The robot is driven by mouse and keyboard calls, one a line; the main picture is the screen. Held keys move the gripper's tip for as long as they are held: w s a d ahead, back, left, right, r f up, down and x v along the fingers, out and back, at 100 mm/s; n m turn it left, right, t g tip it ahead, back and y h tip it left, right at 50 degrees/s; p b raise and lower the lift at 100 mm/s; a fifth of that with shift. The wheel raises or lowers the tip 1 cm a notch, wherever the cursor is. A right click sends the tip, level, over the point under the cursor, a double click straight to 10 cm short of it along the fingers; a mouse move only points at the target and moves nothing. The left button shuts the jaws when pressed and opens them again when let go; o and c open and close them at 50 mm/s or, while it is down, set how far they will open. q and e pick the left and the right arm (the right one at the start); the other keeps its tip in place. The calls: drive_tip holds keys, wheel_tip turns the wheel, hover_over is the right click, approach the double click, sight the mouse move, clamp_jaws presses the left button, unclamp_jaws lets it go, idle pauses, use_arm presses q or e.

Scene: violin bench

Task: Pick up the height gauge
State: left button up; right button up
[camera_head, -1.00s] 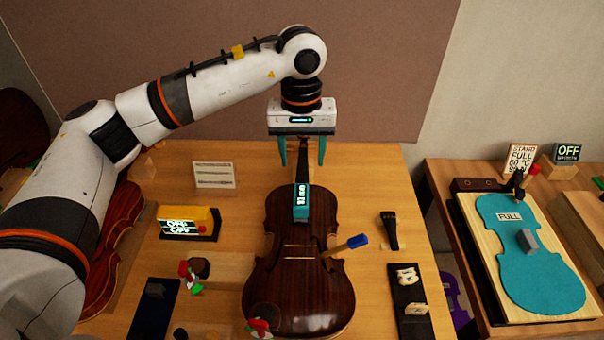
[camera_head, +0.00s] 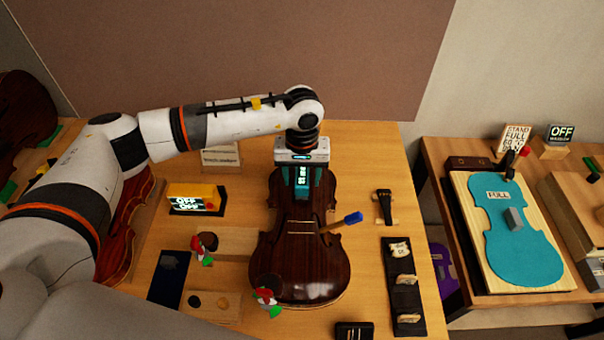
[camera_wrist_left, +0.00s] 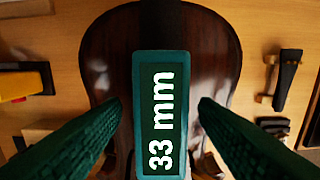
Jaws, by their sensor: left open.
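The height gauge (camera_head: 302,181) is a teal block with a lit display, on the upper body of the dark brown violin (camera_head: 300,262). In the left wrist view the gauge (camera_wrist_left: 161,110) reads "33 mm" and lies in the middle of the picture. My left gripper (camera_head: 302,190) is above the violin, pointing down, with teal fingers. It is open, with one finger on each side of the gauge and a visible gap on both sides (camera_wrist_left: 160,104). The gripper partly hides the gauge's far end and the violin's neck in the head view. My right gripper is out of view.
A blue-tipped tool (camera_head: 350,219) sticks out right of the violin's middle. A yellow box (camera_head: 190,196) with an "OFF" display stands on the left. A dark tray (camera_head: 391,262) with small parts lies on the right. A teal violin shape (camera_head: 520,240) lies on the right-hand bench.

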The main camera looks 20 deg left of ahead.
use_arm(q)
drive_tip(key=shift+f, duration=0.1)
drive_tip(key=shift+w, duration=0.1)
drive_tip(key=c, duration=1.2)
